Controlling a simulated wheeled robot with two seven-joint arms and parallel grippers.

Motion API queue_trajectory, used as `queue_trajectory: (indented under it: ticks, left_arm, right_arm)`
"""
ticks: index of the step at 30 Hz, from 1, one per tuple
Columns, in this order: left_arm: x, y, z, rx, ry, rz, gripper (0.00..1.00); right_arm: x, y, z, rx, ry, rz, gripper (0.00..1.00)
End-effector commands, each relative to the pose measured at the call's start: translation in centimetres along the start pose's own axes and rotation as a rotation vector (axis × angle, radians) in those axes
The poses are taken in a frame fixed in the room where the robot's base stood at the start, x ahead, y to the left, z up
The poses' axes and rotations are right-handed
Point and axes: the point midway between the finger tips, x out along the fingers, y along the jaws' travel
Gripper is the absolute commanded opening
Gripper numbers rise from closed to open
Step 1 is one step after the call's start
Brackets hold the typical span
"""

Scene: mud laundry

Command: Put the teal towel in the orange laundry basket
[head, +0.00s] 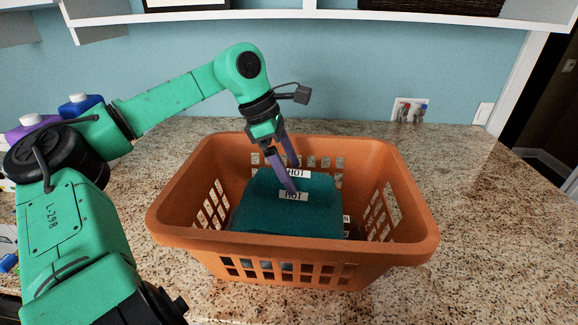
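The teal towel (265,213) is inside the orange laundry basket (165,210), near its middle, with its lower part hidden behind the front rim. Two white labels reading HOT show at the towel, by my fingertips. My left gripper (294,180) reaches down into the basket from above, and its two purple-grey fingers are apart at the towel's upper part. The near finger shows in front of the towel. I cannot tell whether the fingers pinch cloth or only rest against it. My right gripper is not in view.
The basket stands on a speckled granite counter (480,220), with free room to its right. Purple (32,125) and blue (80,104) bottles stand at the far left, partly behind my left arm. A white shelf (330,14) crosses the top, and wall taps (408,110) are behind.

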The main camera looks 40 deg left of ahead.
Motion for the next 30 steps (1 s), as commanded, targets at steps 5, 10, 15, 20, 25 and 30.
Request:
queue_trajectory:
  ticks: [5, 10, 15, 20, 25, 30]
  left_arm:
    - [0.0, 0.0, -0.1, -0.001, 0.002, -0.001, 1.00]
    - [-1.1, 0.1, -0.1, -0.002, 0.003, 0.003, 1.00]
    - [-4.6, 0.2, -0.1, -0.003, 0.004, 0.005, 1.00]
    - [-9.0, 0.2, 0.1, -0.003, 0.003, 0.005, 1.00]
    - [-12.9, 0.3, 0.1, -0.004, 0.004, 0.000, 1.00]
    - [-14.4, 0.3, 0.2, -0.001, 0.002, -0.001, 1.00]
  right_arm:
    - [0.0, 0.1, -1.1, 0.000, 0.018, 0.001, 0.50]
    - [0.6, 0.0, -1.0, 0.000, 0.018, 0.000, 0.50]
    - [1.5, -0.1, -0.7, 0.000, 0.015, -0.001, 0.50]
    - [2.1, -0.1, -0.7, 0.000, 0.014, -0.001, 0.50]
    - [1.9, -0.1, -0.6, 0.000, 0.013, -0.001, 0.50]
    - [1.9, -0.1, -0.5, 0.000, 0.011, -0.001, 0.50]
